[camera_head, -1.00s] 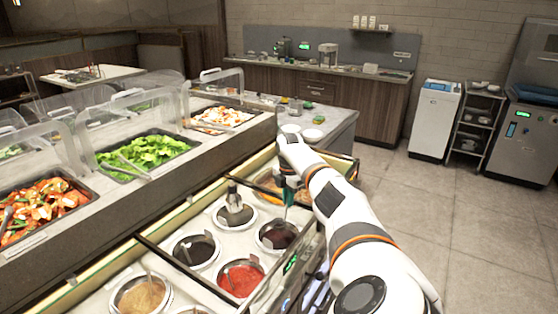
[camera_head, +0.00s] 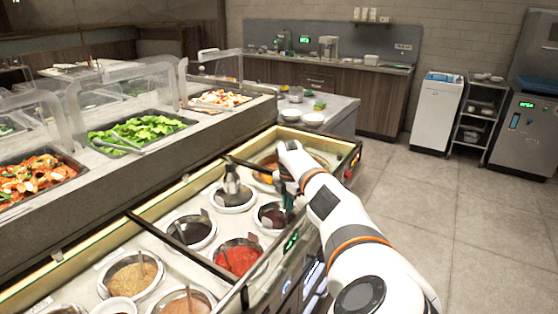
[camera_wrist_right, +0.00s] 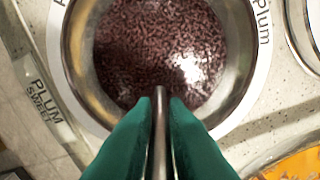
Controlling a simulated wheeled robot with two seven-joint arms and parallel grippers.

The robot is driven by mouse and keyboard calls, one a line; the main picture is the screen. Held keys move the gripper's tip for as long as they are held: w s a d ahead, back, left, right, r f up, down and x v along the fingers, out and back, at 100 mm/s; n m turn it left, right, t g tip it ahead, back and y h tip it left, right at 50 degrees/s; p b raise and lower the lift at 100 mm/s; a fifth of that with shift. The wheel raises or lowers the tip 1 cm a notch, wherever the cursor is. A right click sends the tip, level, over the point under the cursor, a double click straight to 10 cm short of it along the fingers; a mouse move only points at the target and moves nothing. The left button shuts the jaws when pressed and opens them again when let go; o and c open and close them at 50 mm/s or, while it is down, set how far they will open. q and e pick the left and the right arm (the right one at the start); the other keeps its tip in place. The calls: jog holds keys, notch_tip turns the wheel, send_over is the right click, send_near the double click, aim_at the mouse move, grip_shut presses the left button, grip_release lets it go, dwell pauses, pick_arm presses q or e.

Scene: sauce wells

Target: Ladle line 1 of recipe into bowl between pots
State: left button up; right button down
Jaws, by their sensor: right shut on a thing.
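My right gripper (camera_head: 287,190) is shut on a thin metal handle (camera_wrist_right: 160,130), which stands in or just over a pot of dark purple-brown sauce (camera_wrist_right: 160,45). The pot's rim label reads "Plum", and a strip beside it reads "PLUM SWEET". The handle's lower end is hidden in the sauce or too small to see. In the head view this pot (camera_head: 271,216) sits just below the gripper. A small white round bowl (camera_head: 120,308) shows at the bottom edge, near the tan pot (camera_head: 133,276) and the orange-brown pot (camera_head: 188,302). My left gripper is not in view.
A red sauce pot (camera_head: 238,259) and a dark sauce pot (camera_head: 190,231) stand close by. A grey upright metal item (camera_head: 232,183) stands in a white ring behind. A raised salad counter with clear guards (camera_head: 215,66) runs along the left. Open floor (camera_head: 450,230) lies right.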

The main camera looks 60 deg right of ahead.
jog(key=shift+f, duration=0.3)
dwell(0.5)
jog(key=c, duration=1.4)
grip_release()
jog(key=shift+o, duration=0.7)
jog(key=o, duration=0.5)
jog(key=shift+o, duration=0.2)
jog(key=shift+r, duration=0.1)
notch_tip(320, 180, up, 9)
jog(key=p, duration=0.7)
jog(key=shift+p, duration=0.35)
